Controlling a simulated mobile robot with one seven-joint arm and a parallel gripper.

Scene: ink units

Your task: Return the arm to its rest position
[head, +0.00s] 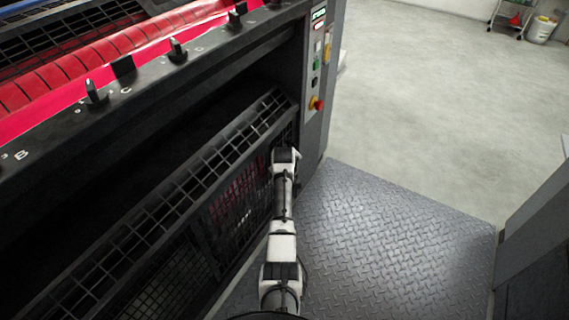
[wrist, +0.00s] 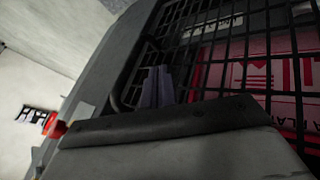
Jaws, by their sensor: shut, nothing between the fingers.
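My arm reaches forward from the bottom of the head view, with its white and grey links (head: 283,250) beside the machine's mesh guard (head: 235,165). In the head view the arm's far end is at the guard's right end, and the fingers cannot be made out. In the wrist view my gripper (wrist: 156,86) shows as grey fingers close together, shut and empty, in front of the guard's black bars (wrist: 262,45). Whether the fingers touch the bars cannot be told.
The machine's control panel (head: 317,55) with a red knob (head: 318,104) stands just beyond the arm. Red rollers (head: 90,65) lie upper left. A tread-plate platform (head: 390,235) right of the arm is clear. A grey cabinet (head: 535,245) bounds it at right.

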